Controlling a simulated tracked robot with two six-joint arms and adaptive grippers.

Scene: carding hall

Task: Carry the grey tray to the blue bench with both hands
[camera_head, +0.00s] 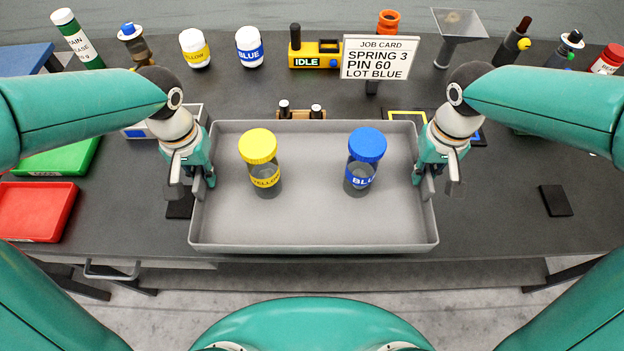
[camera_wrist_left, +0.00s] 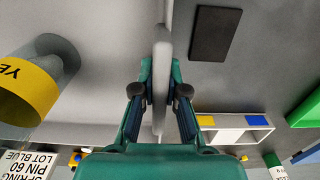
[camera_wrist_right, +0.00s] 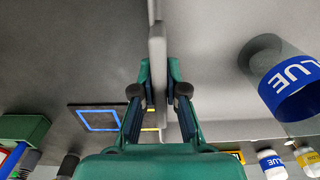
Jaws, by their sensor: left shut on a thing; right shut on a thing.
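The grey tray (camera_head: 310,232) is in the middle of the head view, in front of me. A yellow-capped jar (camera_head: 258,147) and a blue-capped jar (camera_head: 367,146) stand upright in it. My left gripper (camera_head: 190,182) is shut on the tray's left wall; in the left wrist view the wall (camera_wrist_left: 162,60) runs between its fingers. My right gripper (camera_head: 437,180) is shut on the right wall, which shows in the right wrist view (camera_wrist_right: 157,60). I cannot tell whether the tray touches the table. A blue surface (camera_head: 25,57), possibly the blue bench, shows at the far left.
The dark table (camera_head: 510,225) holds red (camera_head: 38,210) and green (camera_head: 60,160) trays at left. Bottles, a yellow device (camera_head: 315,55) and a job card (camera_head: 380,58) stand along the back. A small wooden holder (camera_head: 302,113) is just behind the tray. The right front is mostly clear.

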